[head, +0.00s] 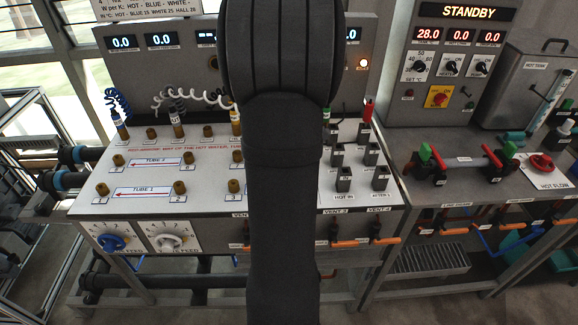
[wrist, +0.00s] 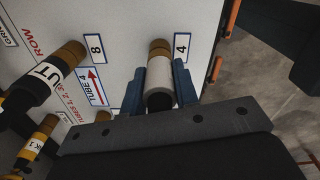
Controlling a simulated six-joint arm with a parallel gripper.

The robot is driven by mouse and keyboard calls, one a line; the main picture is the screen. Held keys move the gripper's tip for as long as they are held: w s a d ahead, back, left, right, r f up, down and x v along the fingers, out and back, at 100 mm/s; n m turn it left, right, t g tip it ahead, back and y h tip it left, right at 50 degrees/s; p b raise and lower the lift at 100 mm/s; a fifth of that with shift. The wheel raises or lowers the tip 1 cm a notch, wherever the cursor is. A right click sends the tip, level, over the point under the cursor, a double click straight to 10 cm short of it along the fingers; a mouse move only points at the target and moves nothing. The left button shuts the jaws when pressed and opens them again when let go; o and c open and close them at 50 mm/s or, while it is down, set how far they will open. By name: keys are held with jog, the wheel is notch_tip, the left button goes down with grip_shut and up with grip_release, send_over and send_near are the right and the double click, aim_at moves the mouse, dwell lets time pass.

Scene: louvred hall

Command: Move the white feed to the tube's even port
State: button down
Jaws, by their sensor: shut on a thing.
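My gripper (wrist: 160,90) shows in the wrist view, its two blue-grey fingers shut on a plug with a pale white body and a dark collar, the white feed (wrist: 158,73). The plug's tip meets a brass port (wrist: 159,46) beside the label 4 (wrist: 182,47); I cannot tell whether it is fully seated. A tube arrow label (wrist: 94,86) lies to the left, with the label 8 (wrist: 96,48) near its far end. In the head view my arm hides the gripper and the held plug. A white coiled cord (head: 190,98) runs behind the arm.
A black plug marked OUT (wrist: 38,80) stands at the port near label 8, left of my gripper. A yellow-banded plug (wrist: 36,145) is lower left. In the head view, several brass ports (head: 102,189) and a blue-corded plug (head: 120,126) stand on the white panel (head: 140,215).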

jog(key=c, duration=1)
grip_release()
jog(key=shift+c, duration=0.2)
jog(key=shift+r, duration=2.55)
jog(key=shift+r, duration=0.1)
